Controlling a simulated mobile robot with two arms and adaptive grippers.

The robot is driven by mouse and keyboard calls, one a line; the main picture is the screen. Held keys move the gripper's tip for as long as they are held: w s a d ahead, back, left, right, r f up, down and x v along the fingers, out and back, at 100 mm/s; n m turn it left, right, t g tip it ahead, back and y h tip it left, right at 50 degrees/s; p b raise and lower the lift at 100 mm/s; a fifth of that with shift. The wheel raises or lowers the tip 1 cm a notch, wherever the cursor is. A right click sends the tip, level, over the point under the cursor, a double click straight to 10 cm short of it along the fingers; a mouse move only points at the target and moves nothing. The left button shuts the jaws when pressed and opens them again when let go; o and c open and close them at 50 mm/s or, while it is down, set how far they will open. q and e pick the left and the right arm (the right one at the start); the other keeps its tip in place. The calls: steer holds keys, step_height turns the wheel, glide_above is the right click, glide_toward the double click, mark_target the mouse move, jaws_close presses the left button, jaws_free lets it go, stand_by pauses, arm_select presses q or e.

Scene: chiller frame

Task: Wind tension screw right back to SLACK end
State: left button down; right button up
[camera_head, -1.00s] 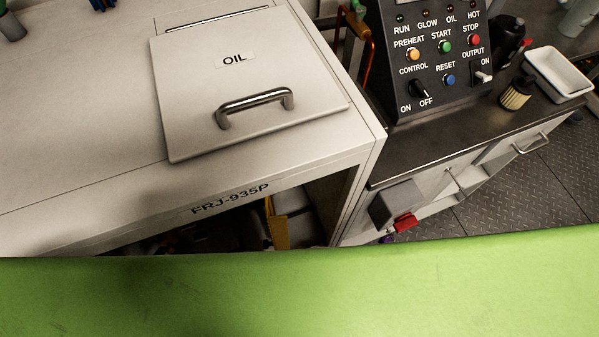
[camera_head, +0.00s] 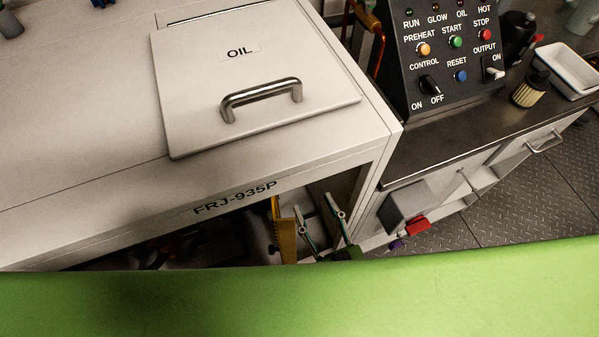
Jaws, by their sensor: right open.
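My right gripper (camera_head: 315,206) shows in the opening under the front of the pale machine housing marked FRJ-935P (camera_head: 90,225). Its two thin metal fingers stand apart, with nothing seen between them. It is just right of an upright yellow-orange part (camera_head: 285,236) inside the opening. I cannot make out the tension screw or its SLACK end. The inside of the opening is dark, and its lower part is hidden by a broad green surface. My left gripper is not in view.
A hinged OIL lid (camera_head: 190,105) with a metal handle lies shut on the housing. A dark control panel (camera_head: 440,50) stands on the counter at right. A grey box with a red part (camera_head: 417,224) juts from the cabinet, right of my gripper. Patterned floor shows at far right.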

steer(key=x, duration=1)
steer(key=shift+p, duration=0.4)
steer(key=shift+f, duration=0.1)
steer(key=c, duration=1.1)
